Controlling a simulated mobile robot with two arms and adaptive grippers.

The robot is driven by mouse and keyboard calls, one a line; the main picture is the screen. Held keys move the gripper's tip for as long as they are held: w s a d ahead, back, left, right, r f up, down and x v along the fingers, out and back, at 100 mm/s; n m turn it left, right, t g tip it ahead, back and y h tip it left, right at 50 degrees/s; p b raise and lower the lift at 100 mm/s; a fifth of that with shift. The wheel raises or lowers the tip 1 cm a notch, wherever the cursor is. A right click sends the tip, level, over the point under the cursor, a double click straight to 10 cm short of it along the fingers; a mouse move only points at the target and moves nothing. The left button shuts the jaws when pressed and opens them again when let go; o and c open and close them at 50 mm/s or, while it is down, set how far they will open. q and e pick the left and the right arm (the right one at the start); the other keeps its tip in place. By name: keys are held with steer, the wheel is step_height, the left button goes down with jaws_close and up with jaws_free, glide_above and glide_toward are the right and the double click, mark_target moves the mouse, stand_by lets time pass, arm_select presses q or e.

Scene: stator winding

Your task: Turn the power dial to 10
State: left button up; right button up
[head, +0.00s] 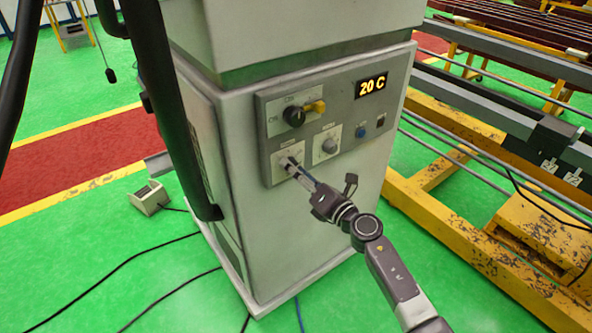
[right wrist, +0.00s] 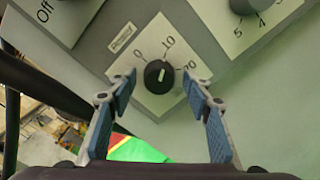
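The power dial (right wrist: 158,76) is a round black knob on a white plate marked 0, 10 and 20. Its white mark looks nearly upright in the right wrist view, toward the 10 side; its exact setting is hard to tell. My right gripper (right wrist: 162,92) is open, with its blue-padded fingers apart on either side of the dial and no clear contact. In the head view my right gripper (head: 294,168) reaches the lower left of the control panel (head: 338,108) and mostly hides the dial. My left gripper is not in view.
Above the dial is a black rotary switch (head: 294,116) with a yellow part beside it. A numbered grey knob (head: 329,146) is to the dial's right. The display (head: 371,86) reads 20 C. Yellow framing (head: 430,190) stands right of the cabinet; cables cross the green floor.

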steer(key=v, duration=1.2)
stand_by(0.3)
